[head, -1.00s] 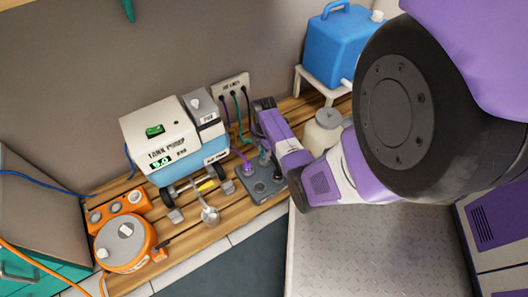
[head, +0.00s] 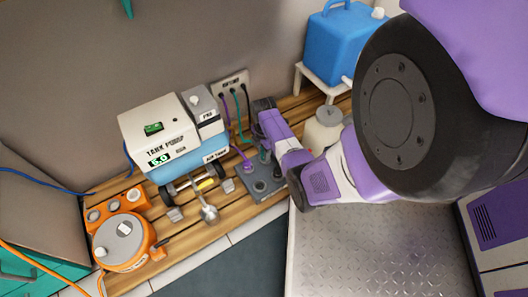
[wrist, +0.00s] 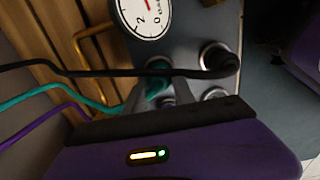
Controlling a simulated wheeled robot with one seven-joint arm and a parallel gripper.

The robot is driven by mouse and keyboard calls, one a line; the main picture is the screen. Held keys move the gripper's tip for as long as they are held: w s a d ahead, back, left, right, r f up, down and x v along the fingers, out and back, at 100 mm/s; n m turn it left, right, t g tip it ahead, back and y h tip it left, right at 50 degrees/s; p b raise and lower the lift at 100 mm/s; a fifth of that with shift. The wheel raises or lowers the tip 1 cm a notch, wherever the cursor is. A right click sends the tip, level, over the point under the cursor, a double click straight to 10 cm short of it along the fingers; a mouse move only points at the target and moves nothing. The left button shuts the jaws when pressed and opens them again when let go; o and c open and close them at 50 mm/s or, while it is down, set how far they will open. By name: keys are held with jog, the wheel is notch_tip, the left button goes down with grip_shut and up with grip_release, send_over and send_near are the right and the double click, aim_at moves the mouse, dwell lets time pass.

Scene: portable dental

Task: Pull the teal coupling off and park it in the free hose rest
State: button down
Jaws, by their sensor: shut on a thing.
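The teal coupling (wrist: 157,84) shows in the wrist view between the fingers of my gripper (wrist: 155,92), which is shut on it. A teal hose (wrist: 50,89) runs to it from the left. The coupling is over a ring on the grey block (wrist: 195,28); whether it is still seated there I cannot tell. In the head view the block (head: 265,198) sits on the slatted bench, and my arm covers part of it and my fingertips. An empty ring (wrist: 215,93) shows right of my fingers; I cannot tell whether it is the free hose rest.
A black coupling (wrist: 222,60) stands close by, its hose crossing the wrist view. A purple hose (wrist: 45,122) runs at the left, and a gauge (wrist: 144,17) lies beyond. The tank pump (head: 170,145) stands left of the block, a cream bottle (head: 322,132) right of it.

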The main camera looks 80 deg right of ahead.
jog(key=c, duration=1)
grip_release()
jog(key=shift+o, duration=0.2)
notch_tip(320, 180, up, 8)
jog(key=p, duration=0.5)
jog(key=shift+f, duration=0.15)
